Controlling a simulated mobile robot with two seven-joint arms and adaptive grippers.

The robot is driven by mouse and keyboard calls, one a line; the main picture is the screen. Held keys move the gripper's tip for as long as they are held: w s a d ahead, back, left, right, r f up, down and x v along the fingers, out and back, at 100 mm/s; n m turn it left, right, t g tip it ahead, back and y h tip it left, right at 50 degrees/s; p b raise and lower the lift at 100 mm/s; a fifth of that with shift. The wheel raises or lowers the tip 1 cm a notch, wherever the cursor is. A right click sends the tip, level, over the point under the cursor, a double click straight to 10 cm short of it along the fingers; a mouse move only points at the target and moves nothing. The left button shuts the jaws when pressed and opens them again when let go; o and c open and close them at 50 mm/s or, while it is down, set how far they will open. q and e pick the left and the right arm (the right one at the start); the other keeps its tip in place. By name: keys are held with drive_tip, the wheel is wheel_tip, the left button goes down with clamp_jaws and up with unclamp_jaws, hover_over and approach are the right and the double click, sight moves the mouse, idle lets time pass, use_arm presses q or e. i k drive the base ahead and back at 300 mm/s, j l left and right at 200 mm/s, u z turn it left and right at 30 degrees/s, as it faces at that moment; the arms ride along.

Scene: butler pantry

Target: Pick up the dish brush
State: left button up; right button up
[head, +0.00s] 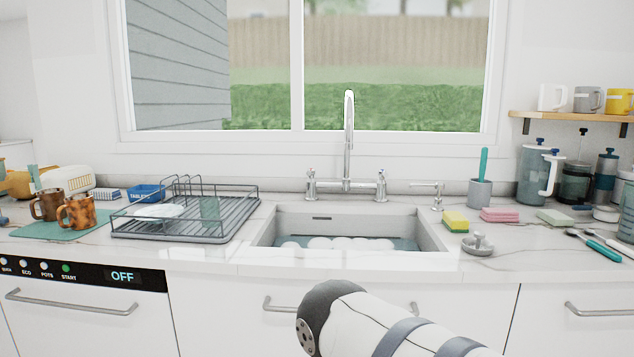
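A teal handle (484,163) stands upright in a grey cup (480,193) behind the sponges, right of the sink; it looks like a brush handle, but its lower end is hidden in the cup. Long tools with teal and dark parts (606,245) lie flat near the right edge of the counter; I cannot tell whether one of them is the dish brush. A white and dark link of my own arm crosses the bottom centre, in front of the cabinet doors. Neither gripper shows in the head view.
The sink (430,237) holds several pale plates. A dish rack (215,235) and brown mugs (77,213) on a teal mat stand left. A yellow-green sponge (456,222), a pink sponge (500,215) and a drain strainer (477,246) lie right of the sink; coffee presses and canisters stand beyond.

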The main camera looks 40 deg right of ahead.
sight(485, 152)
drive_tip(key=z, duration=2.1)
